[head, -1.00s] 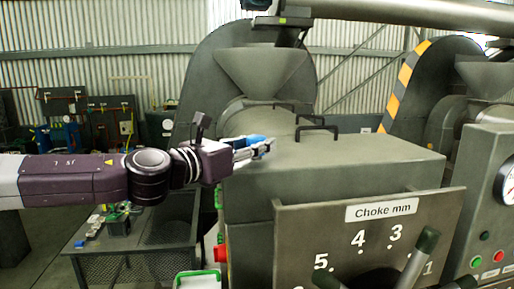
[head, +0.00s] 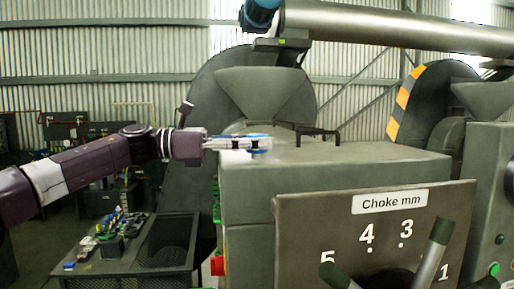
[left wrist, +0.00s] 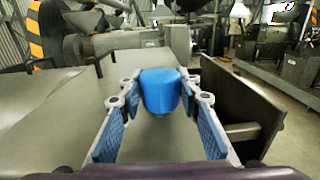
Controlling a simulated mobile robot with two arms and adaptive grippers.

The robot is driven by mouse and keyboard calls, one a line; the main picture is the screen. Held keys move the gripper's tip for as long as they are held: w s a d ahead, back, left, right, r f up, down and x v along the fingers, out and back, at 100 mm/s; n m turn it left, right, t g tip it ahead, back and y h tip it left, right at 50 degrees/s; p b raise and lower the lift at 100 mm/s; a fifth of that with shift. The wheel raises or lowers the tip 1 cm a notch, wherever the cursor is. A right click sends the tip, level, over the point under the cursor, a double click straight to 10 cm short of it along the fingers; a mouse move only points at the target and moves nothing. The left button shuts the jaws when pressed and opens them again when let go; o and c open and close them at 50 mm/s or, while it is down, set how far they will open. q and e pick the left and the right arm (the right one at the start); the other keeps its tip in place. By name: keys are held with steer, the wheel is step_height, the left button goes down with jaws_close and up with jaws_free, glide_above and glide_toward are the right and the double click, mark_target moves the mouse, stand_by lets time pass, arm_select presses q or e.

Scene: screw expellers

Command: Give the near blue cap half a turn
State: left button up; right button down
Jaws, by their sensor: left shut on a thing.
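The blue cap (left wrist: 162,91) stands between the two fingers of my left gripper (left wrist: 163,98) in the left wrist view, seen from its side. In the head view the gripper (head: 258,143) reaches in from the left over the top of the grey machine housing (head: 345,165). Its fingers are shut on the cap, and only bits of blue (head: 264,150) show there around the fingers. How far the cap is turned cannot be seen. My right gripper is in neither view.
Black handles (head: 316,135) stand on the housing top to the right of the gripper. A hopper (head: 265,92) rises behind. The choke panel (head: 440,212) with dark levers is in front. A mesh table (head: 165,255) with small parts stands at lower left.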

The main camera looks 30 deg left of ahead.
arm_select(q)
steer(key=m+g+p, duration=0.1)
steer(key=m+g+h+p, duration=0.1)
steer(key=g, duration=0.1)
steer(key=shift+r+h+p, duration=0.2)
steer(key=shift+h+p, duration=0.1)
steer(key=shift+p, duration=0.1)
steer(key=shift+f+m+g+h+p, duration=0.15)
steer(key=shift+m+g+h+p, duration=0.35)
steer(key=shift+m+g+p, duration=0.85)
steer(key=shift+g, duration=0.45)
steer(key=o, duration=1.2)
step_height(320, 180, up, 8)
steer(key=shift+f, duration=0.25)
steer(key=shift+w+r, duration=0.1)
steer(key=shift+r, duration=1.1)
